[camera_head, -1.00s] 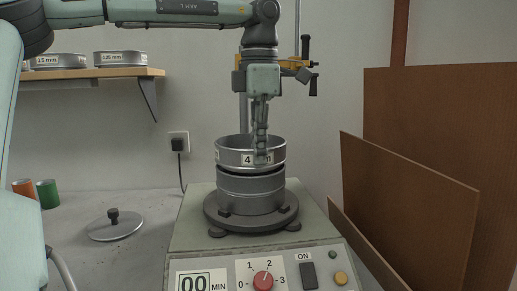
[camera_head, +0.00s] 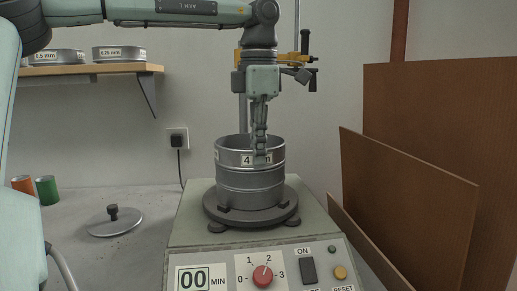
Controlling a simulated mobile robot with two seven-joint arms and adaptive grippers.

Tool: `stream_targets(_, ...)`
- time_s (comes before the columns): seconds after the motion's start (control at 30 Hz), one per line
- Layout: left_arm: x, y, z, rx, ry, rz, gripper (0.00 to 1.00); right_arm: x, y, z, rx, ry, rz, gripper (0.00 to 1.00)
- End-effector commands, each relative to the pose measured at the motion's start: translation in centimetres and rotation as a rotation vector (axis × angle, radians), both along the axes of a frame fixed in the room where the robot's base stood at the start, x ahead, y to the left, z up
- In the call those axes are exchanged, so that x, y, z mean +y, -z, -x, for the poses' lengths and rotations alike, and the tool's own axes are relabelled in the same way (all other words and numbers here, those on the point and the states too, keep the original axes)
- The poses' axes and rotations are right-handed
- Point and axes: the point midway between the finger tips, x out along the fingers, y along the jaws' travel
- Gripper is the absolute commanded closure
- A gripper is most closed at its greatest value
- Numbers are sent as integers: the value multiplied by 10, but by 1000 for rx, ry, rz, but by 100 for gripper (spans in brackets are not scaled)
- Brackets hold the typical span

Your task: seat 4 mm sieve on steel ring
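The 4 mm sieve (camera_head: 229,158) is a grey metal ring with a white label, partly covered by a finger. It sits level on top of the steel ring (camera_head: 250,190), lined up with it, with no clear gap between them. The steel ring stands on the dark round plate of the shaker (camera_head: 190,230). My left gripper (camera_head: 261,157) points straight down at the sieve's near wall and is shut on it, one finger in front of the label. The other finger is hidden. My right gripper is not in view.
A lid with a black knob (camera_head: 114,221) lies on the bench at left, near orange and green cans (camera_head: 47,190). Labelled sieves (camera_head: 119,54) stand on a shelf (camera_head: 95,70). Brown boards (camera_head: 405,205) lean at right.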

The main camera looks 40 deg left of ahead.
Motion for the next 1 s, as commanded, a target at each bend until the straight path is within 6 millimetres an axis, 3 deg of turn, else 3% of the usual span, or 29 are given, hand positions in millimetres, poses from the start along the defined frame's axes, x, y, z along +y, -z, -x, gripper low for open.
stream_targets(0.27, 0, 0, 0, -1, 0, 0, 100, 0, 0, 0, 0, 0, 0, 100)
stream_targets(0.53, 0, 1, 0, -1, 0, 0, 71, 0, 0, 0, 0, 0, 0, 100)
stream_targets(0.83, 0, -1, 0, 0, 0, 0, 71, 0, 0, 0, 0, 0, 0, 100)
stream_targets(1.0, 0, -21, -1, -4, -2, -2, 71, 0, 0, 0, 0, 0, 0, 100)
